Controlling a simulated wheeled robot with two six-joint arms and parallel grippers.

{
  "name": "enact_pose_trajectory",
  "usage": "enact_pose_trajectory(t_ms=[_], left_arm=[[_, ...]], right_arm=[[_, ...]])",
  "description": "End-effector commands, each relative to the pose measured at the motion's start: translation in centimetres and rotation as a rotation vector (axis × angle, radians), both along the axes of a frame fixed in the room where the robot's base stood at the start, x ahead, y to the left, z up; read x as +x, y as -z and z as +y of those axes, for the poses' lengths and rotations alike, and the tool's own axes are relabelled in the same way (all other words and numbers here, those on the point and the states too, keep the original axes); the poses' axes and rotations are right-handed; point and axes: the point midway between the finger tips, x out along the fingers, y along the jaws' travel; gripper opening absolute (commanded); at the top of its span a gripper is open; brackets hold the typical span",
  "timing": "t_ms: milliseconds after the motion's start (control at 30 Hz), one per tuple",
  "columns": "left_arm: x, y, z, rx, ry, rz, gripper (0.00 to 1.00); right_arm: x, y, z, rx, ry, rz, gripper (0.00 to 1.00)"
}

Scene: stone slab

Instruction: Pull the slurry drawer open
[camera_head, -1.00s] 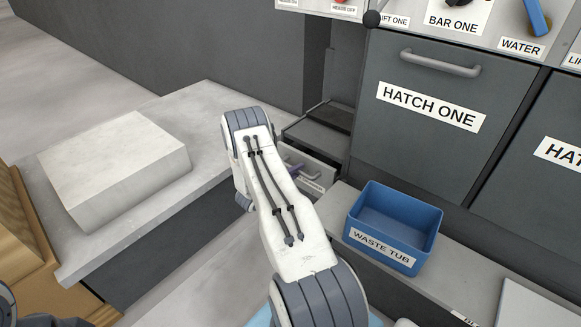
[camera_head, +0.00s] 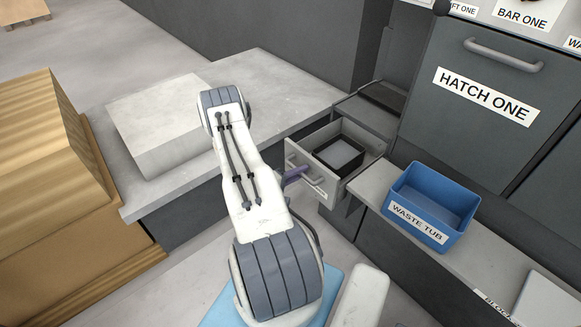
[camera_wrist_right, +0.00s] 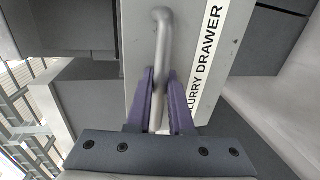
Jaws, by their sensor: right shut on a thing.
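The slurry drawer (camera_head: 311,177) is pulled out of the dark cabinet, and a black-rimmed tray with a grey inside (camera_head: 339,154) shows in it. Its label (camera_wrist_right: 208,55) reads "SLURRY DRAWER" in the right wrist view. My right gripper (camera_head: 297,174) is at the drawer front, with its purple fingers partly hidden by my arm. In the right wrist view my right gripper (camera_wrist_right: 160,95) has its purple fingers on either side of the grey bar handle (camera_wrist_right: 162,50), shut on it. My left gripper is not in view.
The blue waste tub (camera_head: 432,207) stands on the ledge right of the drawer. A pale stone block (camera_head: 160,120) sits on the slab left of my arm. Hatch one (camera_head: 485,95) is shut above. Wooden boxes (camera_head: 40,150) stand at the left.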

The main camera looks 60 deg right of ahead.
Motion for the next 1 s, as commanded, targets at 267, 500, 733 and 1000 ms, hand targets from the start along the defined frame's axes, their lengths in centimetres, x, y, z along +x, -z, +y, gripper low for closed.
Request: enact_pose_trajectory(t_ms=[267, 500, 733, 1000], left_arm=[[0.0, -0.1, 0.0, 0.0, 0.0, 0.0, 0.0], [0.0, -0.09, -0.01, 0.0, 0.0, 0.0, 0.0], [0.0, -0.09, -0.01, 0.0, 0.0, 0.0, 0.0], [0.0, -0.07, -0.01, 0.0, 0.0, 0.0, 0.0]], right_arm=[[-0.61, -0.07, -0.05, -0.003, 0.015, -0.003, 0.0], [-0.59, -0.06, -0.03, -0.003, 0.015, -0.003, 0.0], [-0.64, -0.05, 0.0, -0.003, 0.016, -0.002, 0.49], [-0.37, -0.11, 0.45, -0.001, 0.014, -0.001, 0.49]])
